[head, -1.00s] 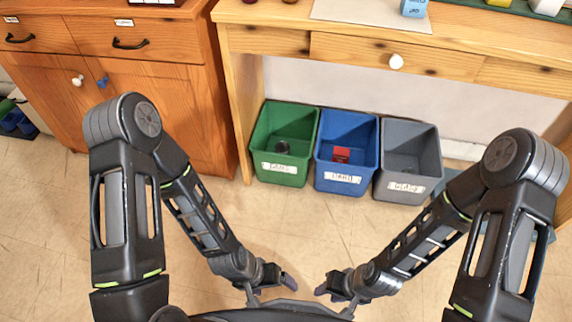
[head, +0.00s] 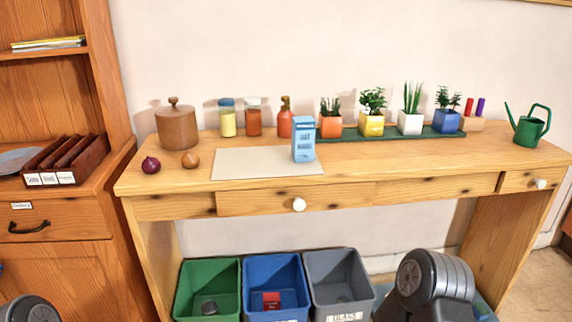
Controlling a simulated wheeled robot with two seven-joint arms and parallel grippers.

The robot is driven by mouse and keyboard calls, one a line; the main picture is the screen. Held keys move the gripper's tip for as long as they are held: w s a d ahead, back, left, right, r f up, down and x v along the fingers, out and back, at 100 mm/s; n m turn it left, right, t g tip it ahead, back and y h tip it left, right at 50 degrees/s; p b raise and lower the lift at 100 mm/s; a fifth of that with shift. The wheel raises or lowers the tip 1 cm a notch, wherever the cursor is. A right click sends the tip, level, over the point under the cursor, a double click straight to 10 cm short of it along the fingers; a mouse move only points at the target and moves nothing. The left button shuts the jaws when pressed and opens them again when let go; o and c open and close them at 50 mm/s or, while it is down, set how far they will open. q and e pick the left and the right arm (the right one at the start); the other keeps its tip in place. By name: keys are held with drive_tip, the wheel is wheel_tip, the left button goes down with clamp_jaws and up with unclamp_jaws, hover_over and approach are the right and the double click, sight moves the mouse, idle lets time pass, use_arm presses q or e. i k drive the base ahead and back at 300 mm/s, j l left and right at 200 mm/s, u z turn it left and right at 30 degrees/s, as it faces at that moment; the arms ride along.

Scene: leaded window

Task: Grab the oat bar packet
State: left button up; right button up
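The oat bar packet (head: 303,140) is a light blue upright pack with dark lettering. It stands on the right part of a pale mat (head: 245,166) on the wooden table (head: 400,164). My grippers are both out of the head view. Only a rounded part of my arm shows at the lower right and another at the lower left corner, both well below the tabletop.
Behind the packet stand jars (head: 227,118), an orange bottle (head: 285,118) and a green tray (head: 390,133) of potted plants. An onion (head: 150,165) lies left of the mat. Green (head: 186,289), blue (head: 256,266) and grey (head: 322,262) bins stand below. The table's front right is clear.

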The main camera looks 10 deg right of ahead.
sight(303, 128)
drive_tip(key=i+l, duration=0.2)
drive_tip(key=i, duration=0.2)
drive_tip(key=i+l, duration=0.25)
drive_tip(key=i, duration=0.15)
drive_tip(key=z, duration=1.35)
